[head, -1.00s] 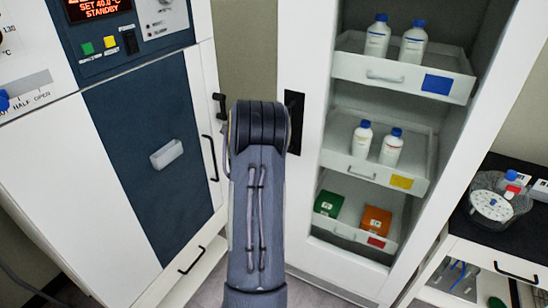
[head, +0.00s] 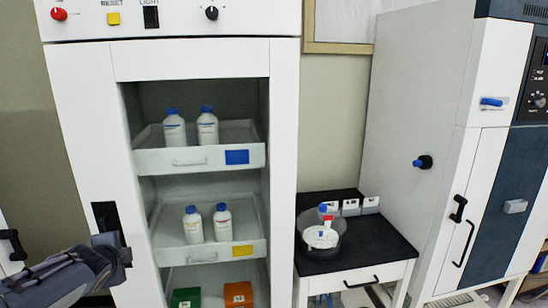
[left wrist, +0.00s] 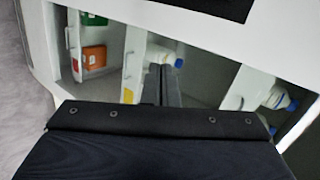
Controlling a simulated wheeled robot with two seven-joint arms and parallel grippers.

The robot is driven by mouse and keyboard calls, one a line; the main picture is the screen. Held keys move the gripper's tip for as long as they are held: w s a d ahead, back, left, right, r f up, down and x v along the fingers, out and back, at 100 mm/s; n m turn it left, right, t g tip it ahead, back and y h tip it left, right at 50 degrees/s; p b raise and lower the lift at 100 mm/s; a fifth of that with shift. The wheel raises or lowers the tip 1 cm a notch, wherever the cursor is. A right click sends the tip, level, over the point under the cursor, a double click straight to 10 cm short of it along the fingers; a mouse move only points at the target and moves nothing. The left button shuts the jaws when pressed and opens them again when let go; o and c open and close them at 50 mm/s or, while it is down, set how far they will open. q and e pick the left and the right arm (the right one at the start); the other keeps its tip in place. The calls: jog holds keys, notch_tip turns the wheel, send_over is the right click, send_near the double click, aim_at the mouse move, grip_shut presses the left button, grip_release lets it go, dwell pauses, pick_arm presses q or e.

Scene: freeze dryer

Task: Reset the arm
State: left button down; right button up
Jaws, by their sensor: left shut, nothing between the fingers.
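My left arm (head: 62,276) comes in at the lower left of the head view, in front of the white cabinet's left side. In the left wrist view the shut, empty left gripper (left wrist: 168,88) shows as a narrow dark shape beyond the dark wrist housing. The cabinet's drawers and bottles lie behind it, and I see no contact with them. My right gripper is in neither view.
The open cabinet (head: 284,170) holds an upper drawer (head: 185,160) and a middle drawer (head: 208,252), each with two blue-capped bottles. Green (head: 186,298) and orange (head: 238,295) boxes sit below. A black-topped cart (head: 385,240) and a tall white machine (head: 408,130) stand to the right.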

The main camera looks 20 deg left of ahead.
pick_arm(q)
jog(key=s+d+f+n+g+h, duration=0.1)
jog(key=s+d+f+n+h, duration=0.1)
jog(key=d, duration=0.9)
jog(key=s+d+f+n+g+h, duration=0.1)
jog(key=s+d+n+h, duration=0.4)
jog(key=s+d, duration=0.3)
jog(key=s+d+f+n+g+h, duration=0.1)
jog(key=s+d+f+n+h, duration=0.1)
jog(key=d, duration=1.3)
jog(key=s+n+h, duration=0.1)
jog(key=s+n, duration=0.1)
jog(key=s, duration=0.1)
jog(key=shift+s+d+f+n+g+h, duration=0.15)
jog(key=shift+s+f+n+g+h, duration=0.15)
jog(key=shift+s+f, duration=0.05)
